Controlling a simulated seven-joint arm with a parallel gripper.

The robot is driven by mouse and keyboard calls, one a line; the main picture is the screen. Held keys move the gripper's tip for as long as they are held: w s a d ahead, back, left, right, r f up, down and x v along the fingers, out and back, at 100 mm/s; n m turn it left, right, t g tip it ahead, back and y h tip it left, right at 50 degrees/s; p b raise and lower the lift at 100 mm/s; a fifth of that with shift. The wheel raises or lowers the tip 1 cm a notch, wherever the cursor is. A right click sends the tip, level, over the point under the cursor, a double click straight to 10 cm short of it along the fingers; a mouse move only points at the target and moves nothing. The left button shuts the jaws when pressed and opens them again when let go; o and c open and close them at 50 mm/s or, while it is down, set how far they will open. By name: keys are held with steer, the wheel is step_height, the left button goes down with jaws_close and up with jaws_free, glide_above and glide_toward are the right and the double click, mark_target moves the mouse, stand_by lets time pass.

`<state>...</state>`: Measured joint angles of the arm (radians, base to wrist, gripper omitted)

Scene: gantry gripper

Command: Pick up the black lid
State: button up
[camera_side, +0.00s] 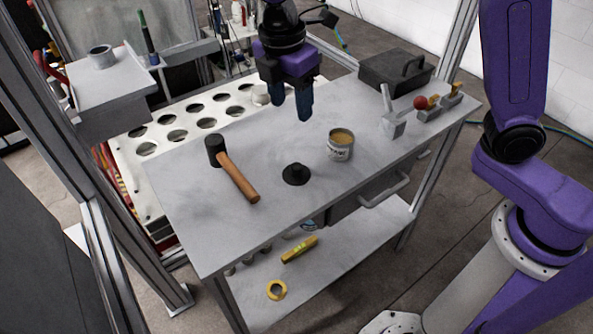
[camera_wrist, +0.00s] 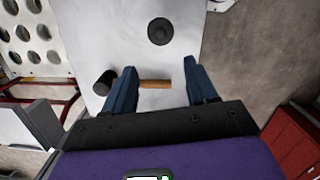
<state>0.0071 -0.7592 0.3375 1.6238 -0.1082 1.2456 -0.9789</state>
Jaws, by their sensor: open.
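The black lid (camera_side: 296,174) is a flat round disc with a raised knob. It lies on the grey table top (camera_side: 262,135), between the mallet and the can. In the wrist view the lid (camera_wrist: 160,31) shows at the top middle, beyond my fingertips. My gripper (camera_side: 290,112) has blue fingers and is held above the far part of the table, up and behind the lid. In the wrist view my gripper (camera_wrist: 160,72) has its two fingers spread apart with nothing held between them.
A mallet (camera_side: 238,177) lies left of the lid. An open can (camera_side: 340,146) stands to its right. A black box (camera_side: 396,72) and small tools (camera_side: 392,122) occupy the right end. A white panel with holes (camera_side: 179,136) borders the far left. The table's front is clear.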

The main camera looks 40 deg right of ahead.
glide_above(297, 166)
step_height(297, 166, down, 12)
steer(key=shift+a+r, duration=0.1)
steer(key=shift+r, duration=0.15)
steer(key=shift+f, duration=2.65)
steer(key=shift+w, duration=0.1)
jaws_close()
